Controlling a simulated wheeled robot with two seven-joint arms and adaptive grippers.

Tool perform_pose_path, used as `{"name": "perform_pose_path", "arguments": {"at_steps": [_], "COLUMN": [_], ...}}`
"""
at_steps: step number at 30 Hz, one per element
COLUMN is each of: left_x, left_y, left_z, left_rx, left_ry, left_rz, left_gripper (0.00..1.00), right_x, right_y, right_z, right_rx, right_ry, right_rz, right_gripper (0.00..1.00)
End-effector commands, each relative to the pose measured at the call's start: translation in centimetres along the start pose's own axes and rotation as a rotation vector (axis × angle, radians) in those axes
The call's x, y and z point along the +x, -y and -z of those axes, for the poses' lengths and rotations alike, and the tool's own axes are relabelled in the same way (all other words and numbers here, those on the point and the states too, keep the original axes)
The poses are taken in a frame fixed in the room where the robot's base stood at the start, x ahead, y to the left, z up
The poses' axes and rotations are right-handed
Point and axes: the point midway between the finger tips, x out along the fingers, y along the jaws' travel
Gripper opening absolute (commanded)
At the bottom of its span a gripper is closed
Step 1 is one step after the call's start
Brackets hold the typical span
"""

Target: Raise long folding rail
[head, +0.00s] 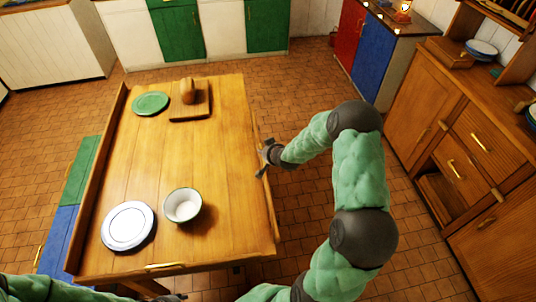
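A wooden table (165,165) fills the middle of the head view. Along its right long edge runs a long wooden rail (269,217) with a small brass-coloured piece near its middle; its exact angle is hard to tell. A second long rail (98,185) stands up along the left edge. My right gripper (263,160) is at the outer side of the right rail near its middle, fingers spread apart; whether it touches the rail is unclear. My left gripper (176,297) shows only as a dark bit at the bottom edge, below the table's near end.
On the table are a white plate (128,226), a bowl (182,205), a green plate (150,103) and a cutting board (190,112) with a brown item on it. A green and blue bench (80,172) is left. A wooden cabinet (440,135) stands right, with open floor between.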

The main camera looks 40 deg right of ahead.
Motion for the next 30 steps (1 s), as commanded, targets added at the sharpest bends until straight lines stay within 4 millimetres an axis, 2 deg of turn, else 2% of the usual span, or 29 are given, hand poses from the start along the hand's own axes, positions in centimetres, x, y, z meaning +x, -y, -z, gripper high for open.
{"name": "perform_pose_path", "arguments": {"at_steps": [1,20,21,22,30], "left_x": [0.09,0.20,0.20,0.21,0.22], "left_y": [0.03,0.07,0.07,0.07,0.08], "left_z": [0.00,0.01,0.01,0.01,0.01], "left_rx": [0.000,0.000,0.000,0.000,0.000], "left_ry": [0.000,0.000,0.000,0.000,0.000], "left_rz": [0.000,0.000,0.000,0.000,0.000], "left_gripper": [0.44,0.44,0.44,0.44,0.44], "right_x": [0.17,0.27,0.27,0.27,0.28], "right_y": [0.78,1.05,1.05,1.05,1.06], "right_z": [-1.02,-1.87,-1.88,-1.89,-1.93], "right_rx": [0.004,0.004,0.004,0.003,0.000], "right_ry": [0.018,0.036,0.036,0.036,0.038], "right_rz": [0.010,0.011,0.011,0.011,0.011], "right_gripper": [0.00,0.00,0.35,0.43,0.43]}}
